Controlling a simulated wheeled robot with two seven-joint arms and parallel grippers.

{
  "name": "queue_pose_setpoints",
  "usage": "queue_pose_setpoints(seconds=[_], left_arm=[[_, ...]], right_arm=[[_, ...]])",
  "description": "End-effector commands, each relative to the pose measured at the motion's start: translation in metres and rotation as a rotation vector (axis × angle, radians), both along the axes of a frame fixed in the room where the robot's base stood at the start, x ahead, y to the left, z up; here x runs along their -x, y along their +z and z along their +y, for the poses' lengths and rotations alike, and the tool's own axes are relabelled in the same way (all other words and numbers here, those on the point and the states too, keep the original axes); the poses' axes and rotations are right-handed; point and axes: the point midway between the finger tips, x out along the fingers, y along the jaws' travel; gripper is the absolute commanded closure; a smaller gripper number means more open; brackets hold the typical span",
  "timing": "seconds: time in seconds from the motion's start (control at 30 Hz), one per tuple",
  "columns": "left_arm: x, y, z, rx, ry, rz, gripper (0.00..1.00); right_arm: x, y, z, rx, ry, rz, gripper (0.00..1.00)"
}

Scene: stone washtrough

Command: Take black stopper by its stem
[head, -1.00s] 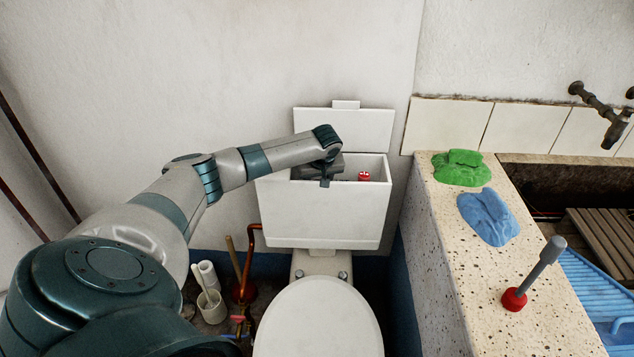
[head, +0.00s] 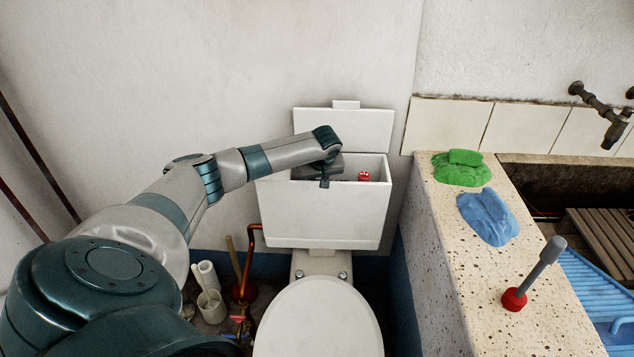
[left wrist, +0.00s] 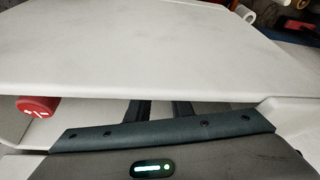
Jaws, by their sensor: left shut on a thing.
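My left gripper (head: 325,181) reaches down into the open white cistern (head: 318,215), just behind its front wall. In the left wrist view its two dark fingers (left wrist: 160,110) show only in part, running down behind the cistern wall. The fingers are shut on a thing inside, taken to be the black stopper. The stopper and its stem are hidden by the wall and the gripper, so the hold itself cannot be seen. My right gripper is not in view.
A red float-like part (head: 364,176) sits in the cistern right of the gripper. The lid (head: 345,128) leans behind. A toilet seat (head: 318,320) lies below. The stone ledge (head: 480,270) at right holds green and blue cloths and a red-based plunger (head: 514,299).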

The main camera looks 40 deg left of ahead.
Motion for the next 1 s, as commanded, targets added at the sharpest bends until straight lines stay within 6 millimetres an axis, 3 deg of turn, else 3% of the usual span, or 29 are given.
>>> queue_pose_setpoints(seconds=[0.27,0.7,1.0], left_arm=[[-0.001,0.014,0.001,0.0,0.001,-0.002,1.0],[-0.001,0.082,0.0,0.0,0.001,-0.003,1.0],[0.0,0.101,0.0,0.0,0.0,0.0,1.0]], right_arm=[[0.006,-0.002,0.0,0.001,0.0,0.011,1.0],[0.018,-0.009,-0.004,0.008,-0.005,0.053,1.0],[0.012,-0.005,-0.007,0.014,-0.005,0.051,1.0]])
